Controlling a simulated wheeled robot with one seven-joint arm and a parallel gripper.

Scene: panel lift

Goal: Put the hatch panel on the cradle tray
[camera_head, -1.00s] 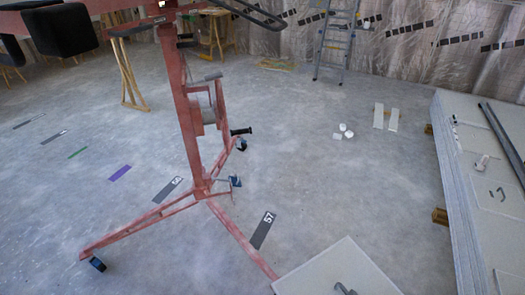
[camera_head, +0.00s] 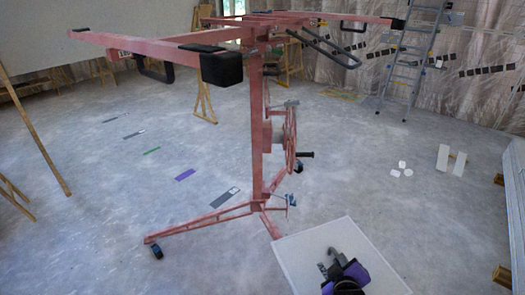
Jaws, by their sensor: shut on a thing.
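The hatch panel (camera_head: 300,262) is a flat light-grey square at the bottom of the view, with a grey handle (camera_head: 346,257) on its face. My gripper (camera_head: 335,270), black and purple, is at that handle and shut on it. The panel's lower part runs out of the picture. The cradle (camera_head: 180,50) is the top of the red panel lift, with long arms and black end blocks. It stands above and beyond the panel, well apart from it. I see no separate tray surface on it.
The lift's red mast (camera_head: 257,130) stands on spread legs (camera_head: 200,222) with casters. A crank wheel (camera_head: 290,140) sits on its side. A stack of boards (camera_head: 515,190) is at the right edge. A ladder (camera_head: 408,60) stands at the back.

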